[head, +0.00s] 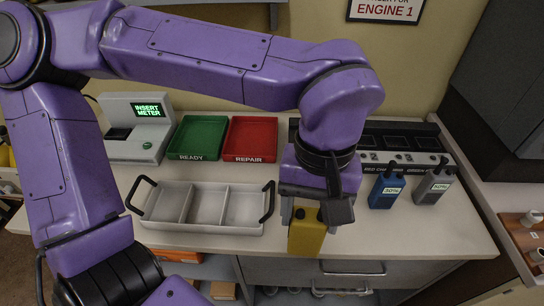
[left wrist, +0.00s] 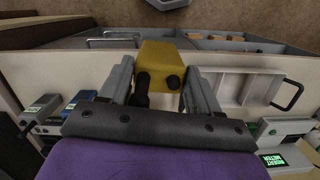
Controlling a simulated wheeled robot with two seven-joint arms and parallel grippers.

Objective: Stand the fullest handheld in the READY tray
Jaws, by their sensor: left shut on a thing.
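My left gripper (head: 312,208) is shut on the yellow handheld (head: 306,238) near the front edge of the counter. Its fingers lie on both sides of the yellow handheld in the left wrist view (left wrist: 163,57). I cannot tell whether the handheld touches the counter. Its label does not show. A blue handheld (head: 384,192) and a grey handheld (head: 433,186) stand to the right, each with a percent label too small to read surely. The green READY tray (head: 190,151) lies empty at the back left. My right gripper is not in view.
A red REPAIR tray (head: 250,140) adjoins the READY tray. A meter (head: 146,138) reading INSERT METER stands at the left. A white three-part tray (head: 200,228) with upright black handles (head: 267,200) lies in front. A dark charger rack (head: 405,150) is at the back right.

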